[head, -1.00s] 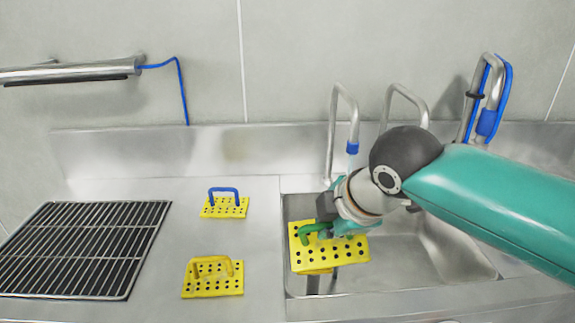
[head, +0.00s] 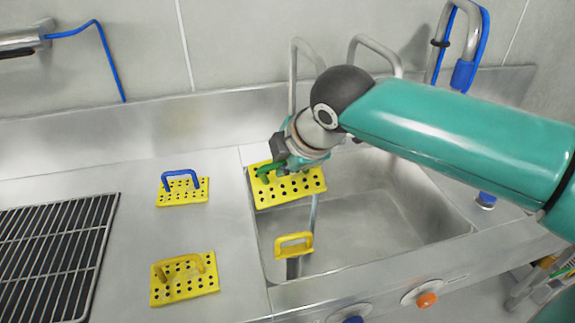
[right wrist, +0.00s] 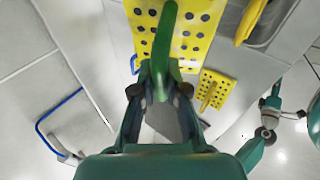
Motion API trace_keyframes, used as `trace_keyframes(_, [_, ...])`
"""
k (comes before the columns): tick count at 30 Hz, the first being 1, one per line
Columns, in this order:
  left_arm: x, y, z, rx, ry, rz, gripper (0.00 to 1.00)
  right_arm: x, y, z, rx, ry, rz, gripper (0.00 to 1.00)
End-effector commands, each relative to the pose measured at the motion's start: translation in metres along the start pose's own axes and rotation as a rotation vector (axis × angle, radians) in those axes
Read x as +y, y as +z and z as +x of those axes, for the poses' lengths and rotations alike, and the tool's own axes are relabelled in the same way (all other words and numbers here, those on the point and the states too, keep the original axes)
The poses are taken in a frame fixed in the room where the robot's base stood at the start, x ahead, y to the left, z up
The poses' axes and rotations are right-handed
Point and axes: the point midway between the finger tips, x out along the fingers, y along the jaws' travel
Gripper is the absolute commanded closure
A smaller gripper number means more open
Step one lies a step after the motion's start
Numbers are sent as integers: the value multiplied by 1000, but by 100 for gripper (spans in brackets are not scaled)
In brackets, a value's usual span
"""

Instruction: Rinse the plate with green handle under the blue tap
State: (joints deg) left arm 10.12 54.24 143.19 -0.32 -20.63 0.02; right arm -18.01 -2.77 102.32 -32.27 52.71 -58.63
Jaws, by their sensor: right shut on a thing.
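The yellow perforated plate with the green handle (head: 288,189) is held tilted above the left part of the sink (head: 385,235). My right gripper (head: 285,165) is shut on its green handle, which also shows between the fingers in the right wrist view (right wrist: 164,45). The left curved tap (head: 294,75) stands behind the plate; its blue tip is hidden by my right arm. A pale bluish vertical streak shows below the plate; I cannot tell whether it is water. My left gripper (right wrist: 270,104) seems to show small at the right of the wrist view, its jaws unclear.
A plate with blue handle (head: 182,192) and one with yellow handle (head: 184,278) lie on the left counter beside a black rack (head: 55,255). A yellow handle (head: 294,245) shows in the sink. Blue (head: 352,320) and orange (head: 427,300) knobs sit on the front.

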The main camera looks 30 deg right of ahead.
Motion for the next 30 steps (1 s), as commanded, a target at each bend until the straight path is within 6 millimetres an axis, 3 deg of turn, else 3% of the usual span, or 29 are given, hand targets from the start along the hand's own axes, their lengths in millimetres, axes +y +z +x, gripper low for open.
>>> trace_keyframes(30, [7, 0, -20, 1, 0, 0, 60, 56, 60, 54, 2, 3, 0, 100])
